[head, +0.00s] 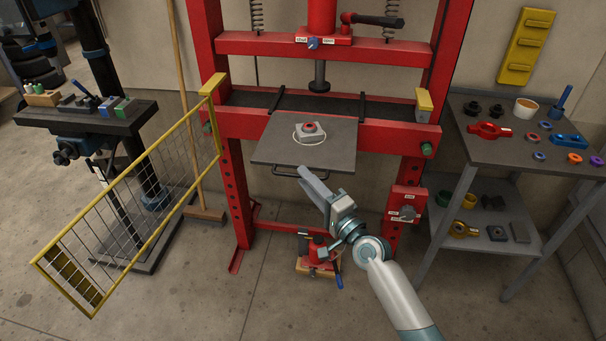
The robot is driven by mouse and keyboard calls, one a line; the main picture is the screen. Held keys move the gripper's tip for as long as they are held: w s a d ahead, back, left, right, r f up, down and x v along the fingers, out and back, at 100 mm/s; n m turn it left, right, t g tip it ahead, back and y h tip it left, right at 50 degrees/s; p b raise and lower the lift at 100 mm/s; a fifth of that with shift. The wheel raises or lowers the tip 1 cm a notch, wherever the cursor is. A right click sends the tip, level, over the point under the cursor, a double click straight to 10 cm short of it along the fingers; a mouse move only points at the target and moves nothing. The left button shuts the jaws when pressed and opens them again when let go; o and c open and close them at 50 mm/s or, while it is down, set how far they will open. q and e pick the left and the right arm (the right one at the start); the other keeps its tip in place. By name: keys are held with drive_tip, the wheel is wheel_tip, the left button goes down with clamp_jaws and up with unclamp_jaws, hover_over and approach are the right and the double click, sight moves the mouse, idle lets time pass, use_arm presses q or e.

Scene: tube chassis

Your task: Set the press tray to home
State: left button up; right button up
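The press tray (270,147) is a flat grey plate. It juts out toward me in front of the red press frame (385,138). A dark bar handle (290,174) runs along its front edge. A small grey block with a red ring (309,128) sits on the tray near a white ring outline. My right gripper (303,172) reaches in from the lower right, with its fingertips at or just below the handle. I cannot tell whether it touches the handle or how far its fingers are apart. My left gripper is out of view.
A yellow mesh guard (140,190) stands swung out at the left. The press ram (319,78) hangs above and behind the tray. A red control box (406,204) is at the right leg. A parts cart (520,150) stands right, a drill press table (85,118) left.

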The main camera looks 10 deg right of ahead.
drive_tip(key=shift+x, duration=1.05)
drive_tip(key=shift+c, duration=0.3)
clamp_jaws()
drive_tip(key=shift+w, duration=0.1)
drive_tip(key=shift+d, duration=0.1)
